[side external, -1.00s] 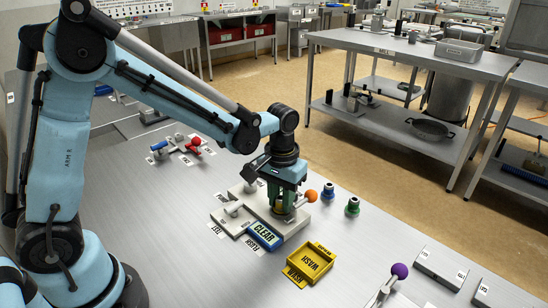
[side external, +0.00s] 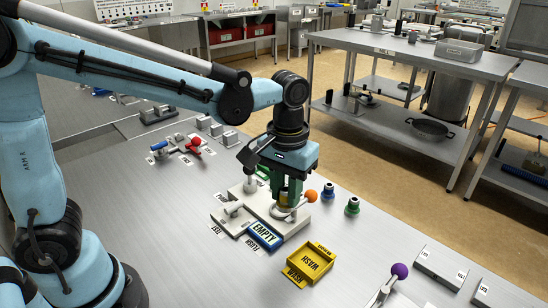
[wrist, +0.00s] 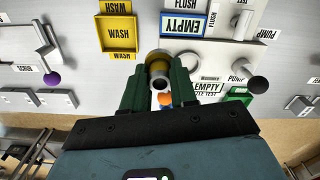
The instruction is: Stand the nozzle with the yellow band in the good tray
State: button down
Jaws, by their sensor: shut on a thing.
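My gripper (side external: 286,196) is shut on the nozzle with the yellow band (side external: 283,199), above the grey test block (side external: 243,219). In the wrist view the nozzle (wrist: 159,68) is between the green fingers (wrist: 158,92). Its yellow-brown band and round end show there; the fingers hide its sides. I cannot tell how far its lower end is clear of the block. A blue-framed sign (side external: 264,236) by the FLUSH label reads EMPTY. I cannot pick out a tray marked good.
A yellow WASH tray (side external: 311,261) lies in front of the block. Nozzles with blue (side external: 328,192) and green (side external: 352,206) bands stand at right. An orange knob (side external: 311,195) is close beside my gripper.

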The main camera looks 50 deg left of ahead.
jog(key=s+d+r, duration=0.3)
jog(key=d, duration=0.1)
jog(key=w+a+f, duration=0.1)
jog(key=w+a, duration=1.1)
jog(key=w, duration=0.2)
jog(key=w+a+f, duration=0.1)
jog(key=a+f, duration=0.1)
jog(key=a, duration=0.2)
jog(key=w+a+f, duration=0.2)
jog(key=a+f, duration=0.1)
jog(key=a, duration=0.1)
jog(key=w+a+f, duration=0.2)
jog(key=a, duration=0.2)
jog(key=shift+w+a+f, duration=0.15)
jog(key=shift+w+a, duration=0.05)
jog(key=shift+a, duration=0.2)
jog(key=shift+w+a+f, duration=0.1)
jog(key=shift+a+f, duration=0.2)
jog(key=shift+f, duration=1.95)
